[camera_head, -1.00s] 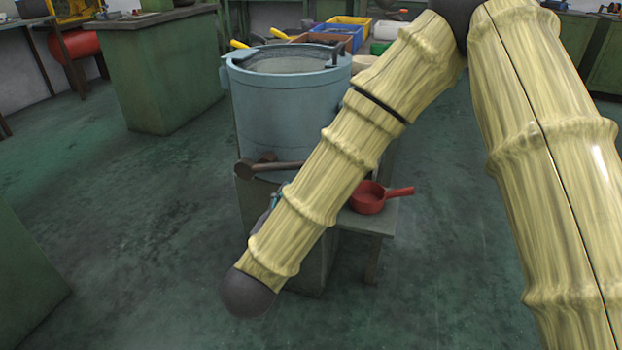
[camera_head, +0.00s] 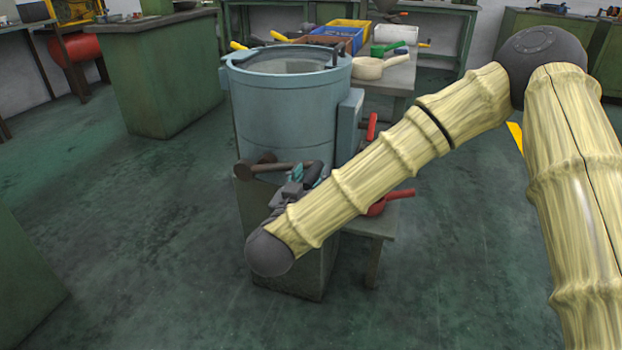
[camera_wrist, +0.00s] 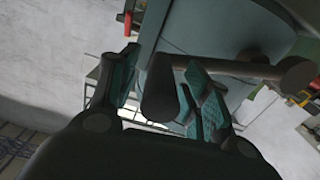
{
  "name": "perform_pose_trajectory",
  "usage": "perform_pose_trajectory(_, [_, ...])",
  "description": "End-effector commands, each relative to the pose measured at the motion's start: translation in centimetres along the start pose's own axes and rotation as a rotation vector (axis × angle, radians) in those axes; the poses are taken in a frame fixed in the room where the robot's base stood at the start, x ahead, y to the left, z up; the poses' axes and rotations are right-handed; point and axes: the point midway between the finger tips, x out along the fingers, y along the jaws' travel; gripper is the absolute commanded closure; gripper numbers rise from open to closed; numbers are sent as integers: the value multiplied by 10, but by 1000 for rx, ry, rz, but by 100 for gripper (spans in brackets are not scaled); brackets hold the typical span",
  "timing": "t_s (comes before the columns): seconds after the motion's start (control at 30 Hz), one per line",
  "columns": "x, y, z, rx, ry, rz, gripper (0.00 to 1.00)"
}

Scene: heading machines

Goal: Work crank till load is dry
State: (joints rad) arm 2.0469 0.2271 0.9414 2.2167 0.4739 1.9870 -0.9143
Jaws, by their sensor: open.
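The blue-grey drum (camera_head: 285,120) stands on a green pedestal (camera_head: 255,235), its top open with a pale grey interior; I cannot make out the load or how wet it is. The brown crank (camera_head: 278,167) is on the drum's front, low down, its arm running right toward my gripper (camera_head: 308,177). In the wrist view, the crank arm (camera_wrist: 235,69) crosses to a dark round handle (camera_wrist: 160,88) that points at the camera. My gripper (camera_wrist: 165,78) is open, with teal pads on both sides of the handle. I cannot tell whether they touch it.
A red dipper (camera_head: 388,203) rests on a low stand (camera_head: 375,226) right of the pedestal, partly behind my arm. A red handle (camera_head: 372,126) sticks up beside the drum. A table behind holds a cream pan (camera_head: 370,68) and bins.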

Motion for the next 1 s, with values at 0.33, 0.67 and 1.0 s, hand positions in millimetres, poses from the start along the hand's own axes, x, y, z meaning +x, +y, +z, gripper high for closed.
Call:
perform_pose_trajectory(0.33, [4,0,0,-1,0,0,52])
perform_pose_trajectory(0.67, [4,0,0,-1,0,0,100])
perform_pose_trajectory(1.0, [7,1,-4,-12,1,3,100])
